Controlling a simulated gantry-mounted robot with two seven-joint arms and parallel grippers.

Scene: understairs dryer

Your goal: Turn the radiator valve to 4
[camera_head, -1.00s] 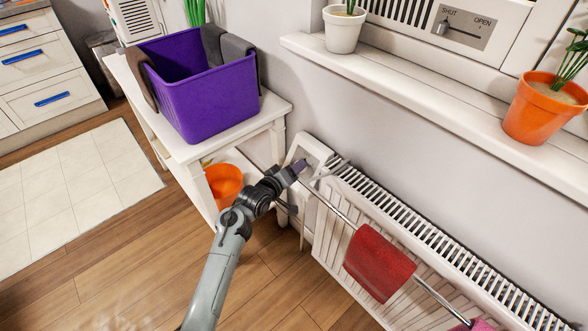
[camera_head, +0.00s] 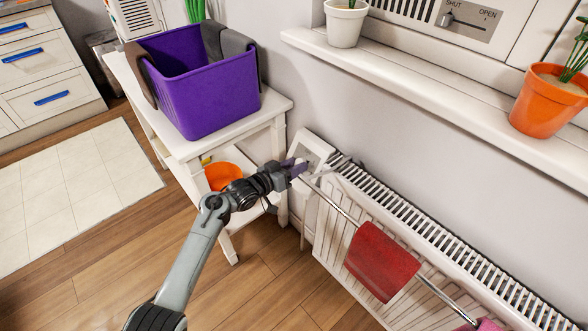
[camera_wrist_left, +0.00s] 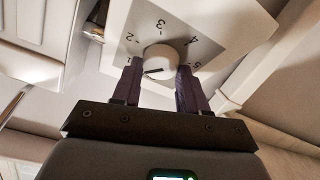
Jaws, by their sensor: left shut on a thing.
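The valve's round white knob (camera_wrist_left: 160,60) sits on a pale dial plate (camera_wrist_left: 215,25) marked 1 to 5 in the left wrist view. A dark mark lies on the knob's lower left, on the side of 1 and well away from 4. My left gripper (camera_wrist_left: 158,70) is shut on the knob, one dark purple finger on each side. In the head view, my left gripper (camera_head: 297,168) is at the white valve housing (camera_head: 314,146) at the radiator's (camera_head: 345,230) near left end. It hides most of the knob there. My right gripper is out of view.
A metal rail (camera_head: 334,205) with a red cloth (camera_head: 382,262) runs along the radiator front, close to my gripper. A white side table (camera_head: 190,150) with a purple bin (camera_head: 207,100) stands left. An orange pot (camera_head: 224,176) sits on its lower shelf. A windowsill (camera_head: 430,78) overhangs behind.

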